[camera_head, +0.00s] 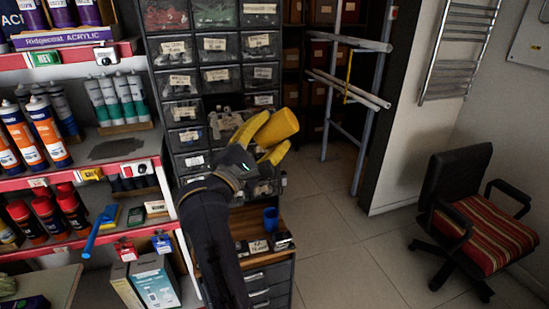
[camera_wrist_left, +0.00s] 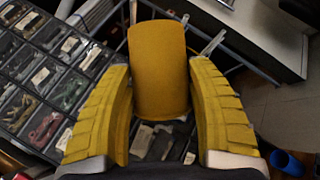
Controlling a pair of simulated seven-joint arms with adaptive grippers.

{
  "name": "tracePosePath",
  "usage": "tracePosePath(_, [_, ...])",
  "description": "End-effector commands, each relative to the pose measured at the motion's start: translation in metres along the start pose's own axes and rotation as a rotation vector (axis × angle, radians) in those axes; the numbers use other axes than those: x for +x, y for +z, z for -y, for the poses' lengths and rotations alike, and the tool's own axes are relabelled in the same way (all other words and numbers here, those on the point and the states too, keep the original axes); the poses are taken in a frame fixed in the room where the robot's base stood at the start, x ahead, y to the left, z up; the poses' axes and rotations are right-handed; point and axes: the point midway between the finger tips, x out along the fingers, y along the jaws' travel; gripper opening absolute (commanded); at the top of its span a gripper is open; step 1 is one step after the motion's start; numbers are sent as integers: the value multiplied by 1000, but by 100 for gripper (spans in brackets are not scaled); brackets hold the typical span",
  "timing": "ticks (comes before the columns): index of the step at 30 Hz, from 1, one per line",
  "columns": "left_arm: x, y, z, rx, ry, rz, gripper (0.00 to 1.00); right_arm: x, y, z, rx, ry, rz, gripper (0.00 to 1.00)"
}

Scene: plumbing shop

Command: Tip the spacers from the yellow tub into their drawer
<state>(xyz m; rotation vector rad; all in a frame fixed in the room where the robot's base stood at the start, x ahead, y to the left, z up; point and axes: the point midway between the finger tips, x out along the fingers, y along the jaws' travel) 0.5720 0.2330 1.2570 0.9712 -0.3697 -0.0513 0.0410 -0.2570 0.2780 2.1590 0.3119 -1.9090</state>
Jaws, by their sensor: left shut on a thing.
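The yellow tub (camera_head: 278,127) is off any surface, held by my left gripper (camera_head: 262,142) in front of the drawer cabinet. It is tilted well over, one end towards a pulled-out drawer (camera_head: 225,124). In the left wrist view the tub (camera_wrist_left: 160,70) stands between the two yellow fingers of the left gripper (camera_wrist_left: 160,100), shut on it. Its inside does not show, so I cannot tell what it holds. Grey pieces show in a drawer (camera_wrist_left: 157,142) beneath the tub in the wrist view. My right gripper is in neither view.
The cabinet (camera_head: 195,50) has rows of labelled, filled drawers. A blue cup (camera_head: 271,219) stands on the wooden top below. Red-edged shelves (camera_head: 95,160) with tubes and cans are at left. A pipe rack (camera_head: 348,90) stands behind; a striped chair (camera_head: 485,232) is at right.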

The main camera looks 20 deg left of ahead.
Motion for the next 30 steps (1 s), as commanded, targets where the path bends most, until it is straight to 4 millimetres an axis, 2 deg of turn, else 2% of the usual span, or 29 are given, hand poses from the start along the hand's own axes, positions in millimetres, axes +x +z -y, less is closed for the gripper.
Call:
tracePosePath(1, [8, 0, -14, 5, 15, -11, 29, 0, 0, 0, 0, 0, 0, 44])
tracePosePath(11, [58, -20, -87, 36, 90, -127, 29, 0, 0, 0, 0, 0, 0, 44])
tracePosePath(17, [89, -40, -128, 59, 139, -209, 29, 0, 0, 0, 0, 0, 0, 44])
tracePosePath(21, [113, -61, -149, 77, 174, -272, 29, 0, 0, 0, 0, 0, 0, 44])
tracePosePath(24, [127, -83, -153, 94, 197, -318, 29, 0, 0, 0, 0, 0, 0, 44])
tracePosePath(30, [140, -117, -142, 119, 231, -377, 29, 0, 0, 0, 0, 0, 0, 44])
